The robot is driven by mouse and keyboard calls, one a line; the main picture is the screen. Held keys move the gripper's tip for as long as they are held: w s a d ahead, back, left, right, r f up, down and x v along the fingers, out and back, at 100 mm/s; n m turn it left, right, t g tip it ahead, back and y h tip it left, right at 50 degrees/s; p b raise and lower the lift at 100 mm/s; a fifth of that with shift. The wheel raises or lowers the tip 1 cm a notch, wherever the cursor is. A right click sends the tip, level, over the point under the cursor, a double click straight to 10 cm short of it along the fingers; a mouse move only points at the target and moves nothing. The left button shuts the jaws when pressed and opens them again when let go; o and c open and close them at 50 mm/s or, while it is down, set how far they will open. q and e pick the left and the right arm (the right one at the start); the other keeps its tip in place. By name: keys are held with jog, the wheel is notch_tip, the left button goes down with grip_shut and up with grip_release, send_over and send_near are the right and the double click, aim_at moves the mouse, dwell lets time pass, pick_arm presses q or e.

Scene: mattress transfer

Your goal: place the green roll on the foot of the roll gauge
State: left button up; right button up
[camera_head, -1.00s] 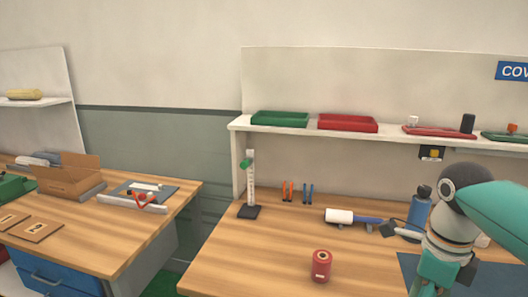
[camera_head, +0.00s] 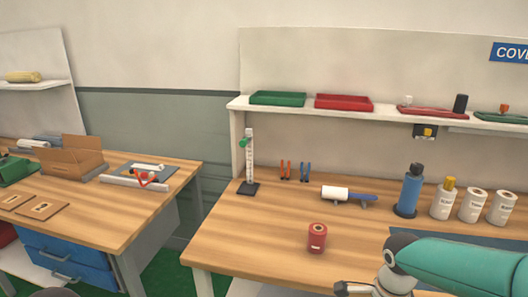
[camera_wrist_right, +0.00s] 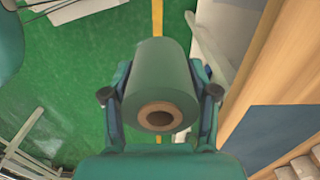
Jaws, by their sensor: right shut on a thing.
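The green roll (camera_wrist_right: 158,85) is a cylinder with a brown cardboard core, its open end facing the right wrist camera. My right gripper (camera_wrist_right: 160,92) is shut on it, one finger on each side. Green floor shows beyond the roll, with the wooden bench edge to its right. In the head view the roll is not visible; my right arm comes in at the bottom right. The roll gauge (camera_head: 250,160) is an upright white scale with a green slider and a dark flat foot (camera_head: 248,188), standing at the bench's back left. The foot is bare. My left gripper is not in view.
The bench top (camera_head: 255,225) is clear between the gauge and the red roll.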

jog(key=w+a+f+n, duration=0.1)
jog(key=f+n, duration=0.4)
jog(key=n, duration=0.5)
jog(key=w+a+f+n, duration=0.2)
jog(key=f+n, duration=0.3)
jog(key=n, duration=0.5)
jog(key=shift+w+a+f, duration=0.2)
jog(key=shift+w+a, duration=0.1)
jog(key=shift+a, duration=0.55)
